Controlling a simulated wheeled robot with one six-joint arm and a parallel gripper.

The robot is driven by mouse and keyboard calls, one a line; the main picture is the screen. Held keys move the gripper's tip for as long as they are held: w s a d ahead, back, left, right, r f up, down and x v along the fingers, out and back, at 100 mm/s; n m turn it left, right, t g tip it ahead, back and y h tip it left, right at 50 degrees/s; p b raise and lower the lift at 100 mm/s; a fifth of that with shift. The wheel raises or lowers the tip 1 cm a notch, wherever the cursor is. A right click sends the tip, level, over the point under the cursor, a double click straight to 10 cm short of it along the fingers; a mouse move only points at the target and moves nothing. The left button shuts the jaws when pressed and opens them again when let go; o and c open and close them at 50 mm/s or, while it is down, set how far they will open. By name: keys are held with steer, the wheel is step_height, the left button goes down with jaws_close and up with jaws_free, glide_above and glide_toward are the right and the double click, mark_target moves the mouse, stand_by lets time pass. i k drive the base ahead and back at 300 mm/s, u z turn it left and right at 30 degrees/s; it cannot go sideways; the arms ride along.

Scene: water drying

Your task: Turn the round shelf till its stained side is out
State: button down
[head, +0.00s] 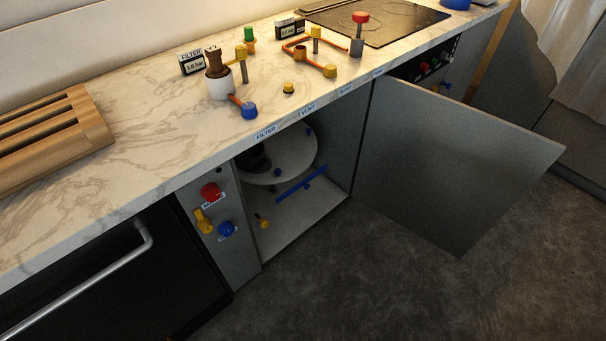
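The round shelf (291,163) is a pale disc inside the open low cabinet under the counter. A dark cylindrical thing stands on its left part, partly hidden by the cabinet's left front panel. I cannot make out a stain on the part that shows; the left and back of the shelf are hidden or in shadow. A blue strip (302,184) lies below the shelf's front edge. My gripper is not in view.
The cabinet door (455,165) stands wide open to the right. Red, yellow and blue knobs (210,192) sit on the left panel. Valves and pipes (318,62) cover the countertop (150,120). A black appliance with a bar handle (95,285) is at left. The floor (370,280) in front is clear.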

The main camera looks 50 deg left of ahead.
mark_target(290, 152)
steer(key=i, duration=1.05)
steer(key=u, duration=2.45)
